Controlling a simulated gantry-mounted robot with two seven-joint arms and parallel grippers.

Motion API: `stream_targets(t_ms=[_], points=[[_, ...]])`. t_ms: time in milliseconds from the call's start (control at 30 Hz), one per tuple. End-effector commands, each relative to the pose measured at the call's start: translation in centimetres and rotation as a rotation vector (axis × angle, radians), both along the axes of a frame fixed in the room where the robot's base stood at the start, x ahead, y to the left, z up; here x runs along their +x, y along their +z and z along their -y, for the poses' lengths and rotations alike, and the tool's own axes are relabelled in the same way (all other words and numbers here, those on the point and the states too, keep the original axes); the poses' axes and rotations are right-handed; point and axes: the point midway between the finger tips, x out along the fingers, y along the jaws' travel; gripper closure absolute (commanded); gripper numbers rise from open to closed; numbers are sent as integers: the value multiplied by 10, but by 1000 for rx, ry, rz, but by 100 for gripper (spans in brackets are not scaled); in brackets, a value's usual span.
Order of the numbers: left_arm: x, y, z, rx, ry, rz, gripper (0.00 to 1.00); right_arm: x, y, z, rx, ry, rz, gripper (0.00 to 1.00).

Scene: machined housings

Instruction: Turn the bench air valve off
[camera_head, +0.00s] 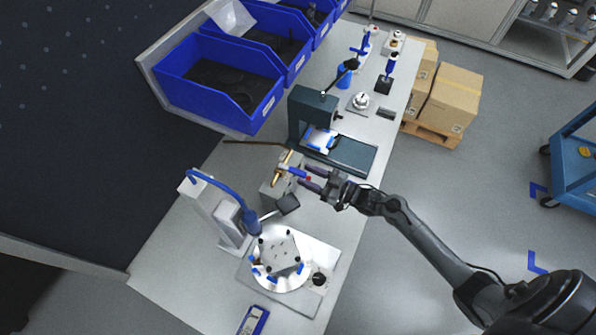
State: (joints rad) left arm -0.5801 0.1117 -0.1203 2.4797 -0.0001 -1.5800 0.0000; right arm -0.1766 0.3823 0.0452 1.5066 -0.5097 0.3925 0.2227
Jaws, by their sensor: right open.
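The bench air valve (282,166) is a brass-coloured fitting on a grey block (275,195) near the middle of the bench. A thin brown pipe (250,142) runs from it to the left. Its blue lever (297,172) points right, across the line of the brass body. My right gripper (308,177) reaches in from the right and is open, with its fingertips close to the lever's outer end. I cannot tell whether they touch the lever. A small red spot shows by the fingertips. My left gripper is not in view.
A dark green press (312,108) stands just behind the valve. In front are a round fixture plate (280,258) and a blue hose (222,188) on a grey stand. Blue bins (225,78) line the back left. Open floor lies right of the bench.

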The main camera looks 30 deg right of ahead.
Motion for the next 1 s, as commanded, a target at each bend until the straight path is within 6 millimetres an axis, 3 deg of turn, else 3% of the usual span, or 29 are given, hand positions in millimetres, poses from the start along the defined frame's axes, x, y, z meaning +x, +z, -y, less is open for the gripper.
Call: stream_targets(t_ms=[100,333,1000], points=[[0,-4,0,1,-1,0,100,-18,-2,10,-2,0,-3,54],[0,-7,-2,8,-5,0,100,-38,-1,22,0,0,-1,54],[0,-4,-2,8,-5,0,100,-42,2,21,-13,-6,-12,54]])
